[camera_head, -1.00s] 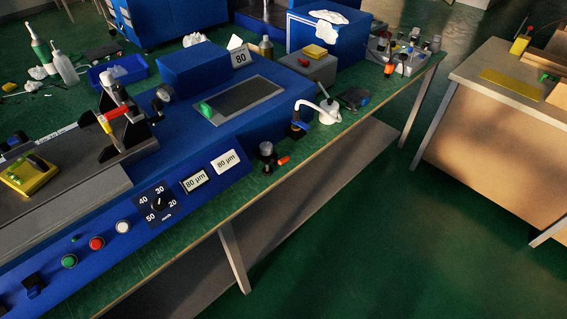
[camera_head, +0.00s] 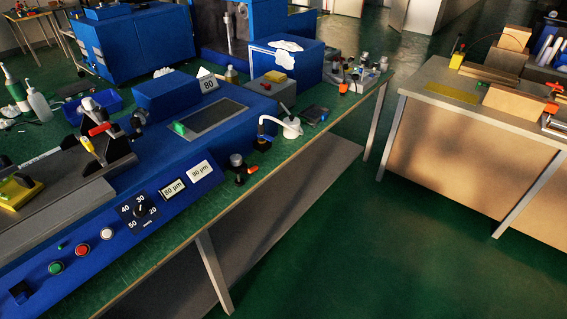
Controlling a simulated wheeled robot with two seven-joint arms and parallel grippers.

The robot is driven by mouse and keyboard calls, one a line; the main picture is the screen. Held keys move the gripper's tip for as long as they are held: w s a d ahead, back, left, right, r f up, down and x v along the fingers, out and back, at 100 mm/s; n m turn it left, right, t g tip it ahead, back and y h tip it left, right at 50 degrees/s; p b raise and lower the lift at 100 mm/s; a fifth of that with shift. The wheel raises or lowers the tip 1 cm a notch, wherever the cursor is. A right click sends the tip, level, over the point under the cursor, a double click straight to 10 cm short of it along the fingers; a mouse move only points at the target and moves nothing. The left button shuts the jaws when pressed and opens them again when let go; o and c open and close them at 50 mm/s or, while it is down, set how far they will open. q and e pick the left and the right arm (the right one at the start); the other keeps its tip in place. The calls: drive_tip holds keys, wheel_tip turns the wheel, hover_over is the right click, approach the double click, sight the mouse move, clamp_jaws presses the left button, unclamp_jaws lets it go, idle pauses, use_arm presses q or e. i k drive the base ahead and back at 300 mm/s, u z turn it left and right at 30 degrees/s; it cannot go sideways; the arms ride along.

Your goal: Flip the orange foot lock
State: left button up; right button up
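A small orange lever (camera_head: 253,169) sticks out from a black base with a dark round knob (camera_head: 237,160) on the green bench's front edge. Another small orange part (camera_head: 344,87) stands at the bench's far end. A red-orange handle (camera_head: 553,86) sits on a metal fixture on the right-hand table, at the picture's right edge. I cannot tell which of these is the foot lock. Neither of my grippers is in view.
The blue machine (camera_head: 120,215) with dial and buttons fills the left of the green bench (camera_head: 215,212). A white lamp-like piece (camera_head: 291,128) stands on the bench. A wooden table (camera_head: 480,150) is at right. Green floor (camera_head: 370,240) between them is clear.

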sight(243, 170)
drive_tip(key=i, duration=1.15)
drive_tip(key=u, duration=0.55)
